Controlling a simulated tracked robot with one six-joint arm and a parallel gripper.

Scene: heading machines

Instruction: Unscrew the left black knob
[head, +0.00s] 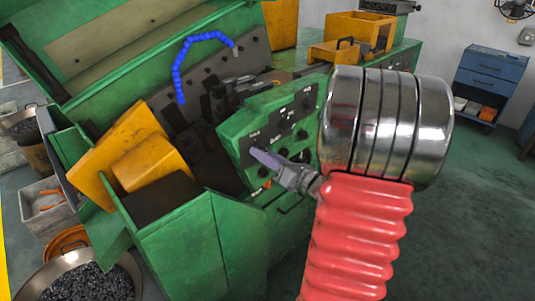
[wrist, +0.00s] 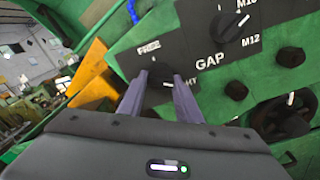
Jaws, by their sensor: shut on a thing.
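The left black knob (wrist: 159,67) sits on the dark label plate at the left of the green control panel (head: 240,137). My gripper (wrist: 162,80) has its two grey fingers on either side of this knob, shut on it. In the head view my gripper (head: 258,154) reaches the lower left of the panel and hides the knob. The knob's lower part is hidden between the fingers in the wrist view.
Another black knob (wrist: 228,25) with a white pointer is near the GAP label. A small black knob (wrist: 291,57) and a larger dial (wrist: 285,116) are to the right. A yellow chute (head: 125,150) and blue hose (head: 178,70) are left of the panel.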

